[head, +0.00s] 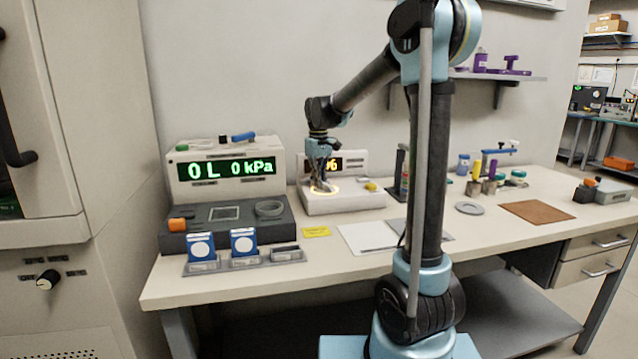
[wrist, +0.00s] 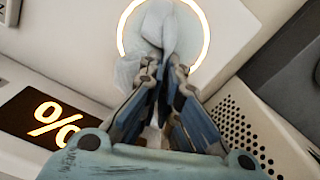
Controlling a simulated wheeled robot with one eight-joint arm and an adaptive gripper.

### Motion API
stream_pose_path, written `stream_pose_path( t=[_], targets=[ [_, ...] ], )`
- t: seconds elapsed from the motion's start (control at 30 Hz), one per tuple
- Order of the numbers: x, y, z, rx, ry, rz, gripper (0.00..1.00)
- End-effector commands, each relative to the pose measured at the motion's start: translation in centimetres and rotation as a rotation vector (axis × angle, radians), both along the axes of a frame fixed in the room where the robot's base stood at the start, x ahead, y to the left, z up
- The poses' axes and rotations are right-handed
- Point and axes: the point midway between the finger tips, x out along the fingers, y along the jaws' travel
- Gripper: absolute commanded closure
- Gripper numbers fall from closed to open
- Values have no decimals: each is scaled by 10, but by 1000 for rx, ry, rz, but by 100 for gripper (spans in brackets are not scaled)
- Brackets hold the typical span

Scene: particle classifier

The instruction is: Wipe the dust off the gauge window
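The gauge window shows as a glowing ring (head: 335,190) on top of the white instrument (head: 352,203) with an orange % display. In the wrist view the lit ring (wrist: 207,32) surrounds a crumpled pale wipe (wrist: 158,30). My gripper (wrist: 165,65) is shut on the wipe, with its fingers pinching the bunched cloth. In the head view my gripper (head: 322,184) points down over the ring. I cannot tell whether the wipe is pressed on the glass.
A pressure unit (head: 225,165) reading "0L 0 kPa" stands to the left. In front of it is a grey rack (head: 250,259) with blue-framed filters.

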Motion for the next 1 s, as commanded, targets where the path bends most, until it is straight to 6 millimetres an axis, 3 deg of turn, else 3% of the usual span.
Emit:
stream_pose_path(
  t=[0.13, 0.43, 1.0],
  targets=[
    [0, 2, 5, 0, 0, 2, 100],
    [0, 2, 70, 0, 0, 2, 100],
    [1, 0, 106, 0, 0, -2, 100]
  ],
)
